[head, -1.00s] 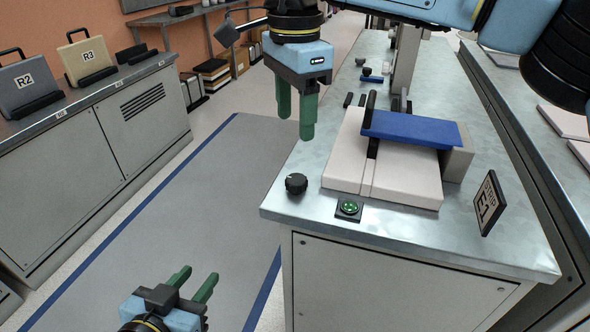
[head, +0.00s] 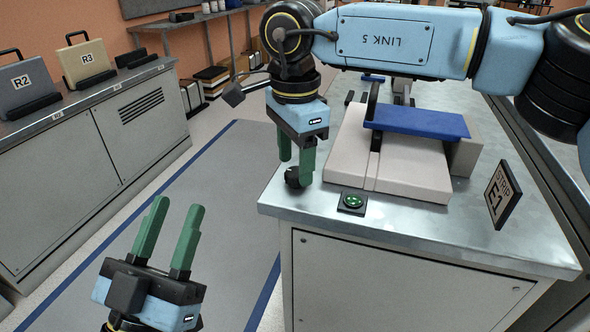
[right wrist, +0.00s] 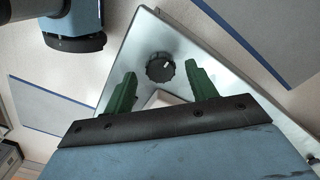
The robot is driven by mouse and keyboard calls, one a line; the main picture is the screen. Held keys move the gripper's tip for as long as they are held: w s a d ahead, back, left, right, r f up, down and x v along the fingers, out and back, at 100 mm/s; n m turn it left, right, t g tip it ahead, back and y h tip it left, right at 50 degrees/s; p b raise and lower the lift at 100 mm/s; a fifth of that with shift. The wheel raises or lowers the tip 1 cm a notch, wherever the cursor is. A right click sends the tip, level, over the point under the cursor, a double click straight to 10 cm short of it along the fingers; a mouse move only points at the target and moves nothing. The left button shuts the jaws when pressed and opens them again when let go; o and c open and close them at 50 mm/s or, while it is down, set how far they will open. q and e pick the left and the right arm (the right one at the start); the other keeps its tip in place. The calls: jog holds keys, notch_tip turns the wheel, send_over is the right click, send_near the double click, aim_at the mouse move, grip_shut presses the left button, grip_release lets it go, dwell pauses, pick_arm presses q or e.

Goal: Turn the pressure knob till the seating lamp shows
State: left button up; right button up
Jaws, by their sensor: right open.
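The black pressure knob (head: 293,177) stands on the left front corner of the metal bench, partly hidden by my right gripper in the head view. It shows whole in the right wrist view (right wrist: 160,67), with a white mark. My right gripper (head: 294,170) points down, open, its green fingers over and beside the knob; contact cannot be told. In the wrist view its fingertips (right wrist: 160,80) lie on either side below the knob. The seating lamp (head: 352,202) shows green in a small dark box. My left gripper (head: 176,222) is open and empty, over the floor in front of the bench.
A pale two-part block (head: 410,178) with a blue plate (head: 416,122) sits right of the knob. A STRIP E1 sign (head: 502,195) stands at the right. Cases R2 (head: 27,86) and R3 (head: 86,64) stand on a left cabinet (head: 75,140). The floor between is clear.

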pick_arm(q)
jog(key=shift+s+a+r+t, duration=0.1)
jog(key=shift+s+r+t, duration=0.2)
jog(key=shift+t, duration=0.2)
pick_arm(e)
jog(key=shift+f, duration=0.8)
jog(key=c, duration=1)
